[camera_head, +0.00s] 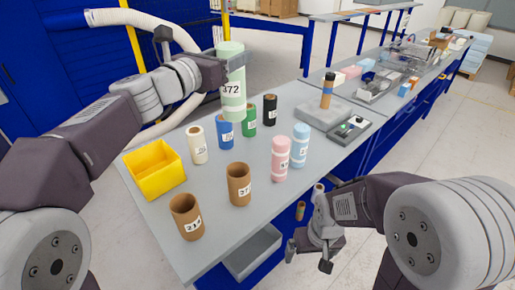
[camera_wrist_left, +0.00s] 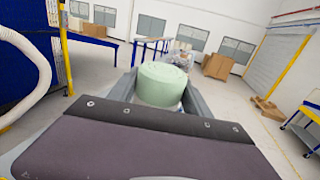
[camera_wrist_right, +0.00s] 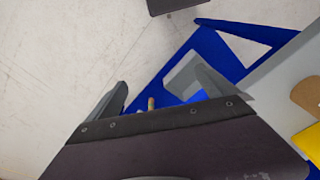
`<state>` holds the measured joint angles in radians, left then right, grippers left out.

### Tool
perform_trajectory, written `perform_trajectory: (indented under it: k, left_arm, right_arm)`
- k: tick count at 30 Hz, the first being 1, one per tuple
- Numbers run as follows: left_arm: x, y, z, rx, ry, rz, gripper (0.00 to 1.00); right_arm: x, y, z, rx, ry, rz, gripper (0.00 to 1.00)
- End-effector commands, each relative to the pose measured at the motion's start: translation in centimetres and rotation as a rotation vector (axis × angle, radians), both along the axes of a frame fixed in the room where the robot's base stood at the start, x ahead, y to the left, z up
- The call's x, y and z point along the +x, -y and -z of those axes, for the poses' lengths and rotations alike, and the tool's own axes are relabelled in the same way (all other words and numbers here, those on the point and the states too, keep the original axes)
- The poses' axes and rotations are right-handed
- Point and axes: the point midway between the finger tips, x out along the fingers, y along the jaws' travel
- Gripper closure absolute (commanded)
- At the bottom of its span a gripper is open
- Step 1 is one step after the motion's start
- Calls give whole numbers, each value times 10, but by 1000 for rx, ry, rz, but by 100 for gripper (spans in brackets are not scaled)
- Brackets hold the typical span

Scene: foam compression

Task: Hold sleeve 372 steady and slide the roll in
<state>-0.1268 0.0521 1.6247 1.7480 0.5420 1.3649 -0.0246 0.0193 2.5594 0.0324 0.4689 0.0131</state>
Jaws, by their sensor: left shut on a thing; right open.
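A pale green roll (camera_head: 232,100) with a white label reading 372 is upright above the back left of the table. My left gripper (camera_head: 226,58) is shut on it. In the left wrist view its rounded, closed top (camera_wrist_left: 162,84) shows between the fingers. A brown open tube (camera_head: 239,186) stands near the table's middle; its label may read 372 but is too small to be sure. Another brown tube (camera_head: 187,218) stands at the front left, its label resembling 214. My right gripper (camera_head: 309,256) is open and empty, low beyond the table's right edge.
A yellow bin (camera_head: 155,170) stands on the left of the table. White, blue, green and black tubes (camera_head: 270,109) stand behind the middle. Pink (camera_head: 280,160) and light blue (camera_head: 299,147) rolls stand near the right edge.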

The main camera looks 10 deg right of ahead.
Motion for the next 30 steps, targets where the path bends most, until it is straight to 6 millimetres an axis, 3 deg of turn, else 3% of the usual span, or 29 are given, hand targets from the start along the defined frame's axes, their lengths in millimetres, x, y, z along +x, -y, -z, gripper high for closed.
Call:
perform_trajectory:
  k: [2,5,9,12,14,15,18,22,25,30]
  left_arm:
    - [0,0,0,0,0,0,100]
    - [0,0,0,0,0,0,100]
    - [0,0,0,0,0,0,100]
    - [0,0,0,0,0,0,100]
    - [0,0,0,0,0,0,100]
    - [0,0,0,0,0,0,100]
    - [0,0,0,0,0,0,100]
    - [0,0,0,0,0,0,100]
    - [0,0,0,0,0,0,100]
    - [0,0,0,0,0,0,100]
  right_arm:
    - [-16,-5,1,23,-67,19,3]
    - [-43,-38,-7,158,-208,143,3]
    - [-63,-120,-35,496,-496,386,3]
    - [-42,-173,-69,788,-680,576,3]
    - [-13,-194,-90,979,-765,696,3]
    - [12,-202,-102,1111,-807,781,3]
    - [83,-196,-119,1426,-853,991,3]
    - [159,-151,-103,1726,-812,1256,3]
    - [186,-118,-68,1818,-771,1434,3]
    - [184,-94,-18,1812,-797,1608,3]
